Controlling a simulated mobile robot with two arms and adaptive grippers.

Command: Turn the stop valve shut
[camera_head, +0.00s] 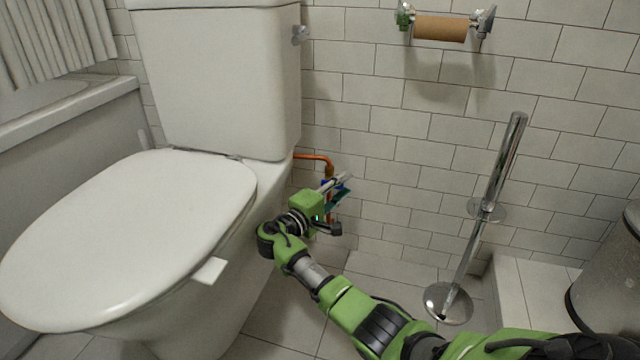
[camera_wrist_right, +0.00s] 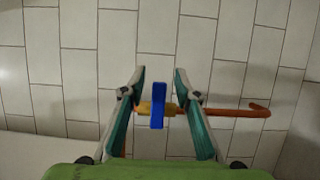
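The stop valve has a blue lever handle (camera_wrist_right: 158,104) and a small brass body (camera_wrist_right: 173,108) on a copper pipe (camera_wrist_right: 232,112) by the wall. In the head view the copper pipe (camera_head: 318,157) comes from behind the toilet and bends down; my right gripper (camera_head: 338,188) hides most of the valve there. In the right wrist view my right gripper (camera_wrist_right: 159,78) is open, with one finger on each side of the blue handle. Gaps show between the handle and both fingers. The handle lies lengthwise between the fingers, crosswise to the pipe. My left gripper is not in view.
The white toilet (camera_head: 215,80) stands just left of my right gripper, its lid (camera_head: 125,235) down. A chrome stand (camera_head: 490,190) is to the right, and a paper roll holder (camera_head: 440,28) is on the tiled wall above. A metal bin (camera_head: 615,270) stands at far right.

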